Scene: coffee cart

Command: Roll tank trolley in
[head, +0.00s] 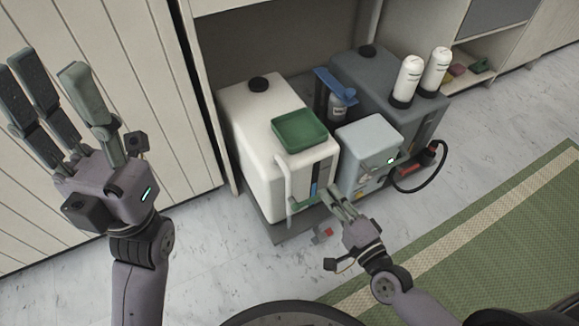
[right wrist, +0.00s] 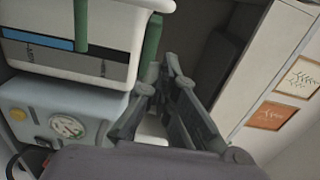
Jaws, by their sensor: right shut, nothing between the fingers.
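The tank trolley, a low grey platform (head: 284,237), stands partly inside the bay under the counter. It carries a white tank (head: 258,140) with a black cap and green tray (head: 300,130), and a pale blue-grey box (head: 366,150). The white tank and the box's dial also show in the right wrist view (right wrist: 62,125). My right gripper (head: 338,192) is shut and empty at the lower front of the white tank, near a green bar (head: 308,200); I cannot tell if they touch. My left gripper (head: 46,72) is open and empty, raised at the left, away from the trolley.
A dark grey tank (head: 385,85) with two white bottles (head: 410,75) stands behind the box. A black hose (head: 430,182) loops out at the right. A panelled cabinet (head: 130,90) borders the bay's left. Tiled floor and a green mat (head: 500,225) lie in front.

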